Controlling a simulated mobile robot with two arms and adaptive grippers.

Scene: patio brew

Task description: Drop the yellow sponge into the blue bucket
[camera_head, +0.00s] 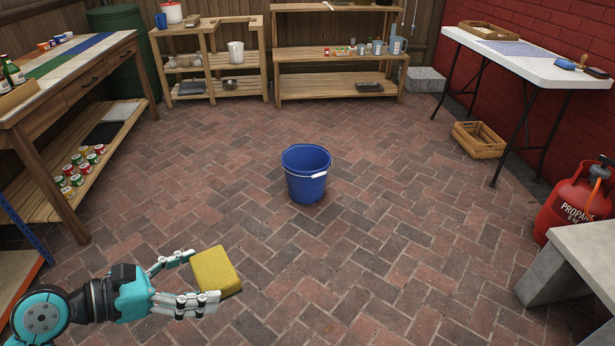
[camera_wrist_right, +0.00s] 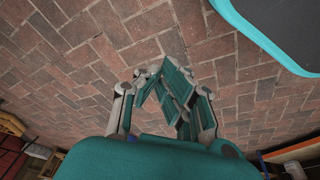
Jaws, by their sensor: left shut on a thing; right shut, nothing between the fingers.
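The blue bucket (camera_head: 306,180) stands upright on the brick floor near the middle of the head view, with a white grip on its handle. Its opening faces up. My left gripper (camera_head: 208,278) is shut on the yellow sponge (camera_head: 215,271) at the lower left of the head view. The sponge shows to the left of the bucket and nearer to me, apart from it. In the right wrist view my right gripper (camera_wrist_right: 165,85) is shut and empty above bare brick floor. It does not show in the head view.
A wooden table (camera_head: 68,67) stands on the left, wooden shelves (camera_head: 338,90) at the back. A white folding table (camera_head: 525,62), a wooden crate (camera_head: 479,139) and a red propane tank (camera_head: 575,203) are on the right. The brick floor around the bucket is clear.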

